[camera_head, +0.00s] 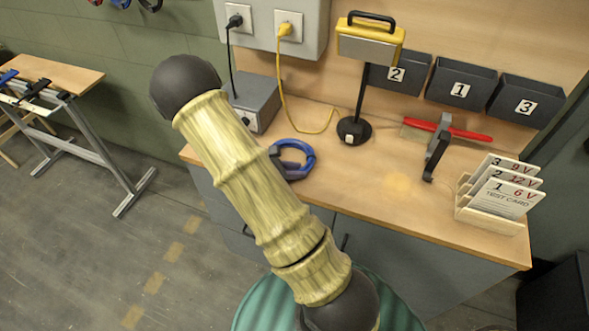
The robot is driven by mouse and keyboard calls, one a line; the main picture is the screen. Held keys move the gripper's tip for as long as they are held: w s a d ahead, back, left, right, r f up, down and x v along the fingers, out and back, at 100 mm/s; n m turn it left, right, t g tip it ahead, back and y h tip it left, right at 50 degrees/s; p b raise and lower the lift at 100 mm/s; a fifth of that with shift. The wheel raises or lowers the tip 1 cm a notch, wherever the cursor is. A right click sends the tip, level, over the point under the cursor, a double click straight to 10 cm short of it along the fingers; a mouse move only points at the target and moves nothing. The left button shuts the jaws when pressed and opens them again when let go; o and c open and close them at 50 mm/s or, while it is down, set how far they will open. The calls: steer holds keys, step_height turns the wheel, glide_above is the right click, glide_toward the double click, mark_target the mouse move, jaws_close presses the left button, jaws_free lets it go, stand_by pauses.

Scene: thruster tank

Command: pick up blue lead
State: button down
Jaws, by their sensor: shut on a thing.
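The blue lead (308,154) is a coiled ring over the left part of the bench top, just right of my arm link. My gripper (280,161) shows only as small dark grey parts at the left side of this ring, shut on it. The rest of the gripper is hidden behind my arm. I cannot tell whether the ring touches the bench or is just above it.
Numbered bins (460,92) hang behind.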

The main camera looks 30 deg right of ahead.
step_height(320, 180, up, 9)
steer(key=shift+r, duration=0.1)
stand_by(1.6)
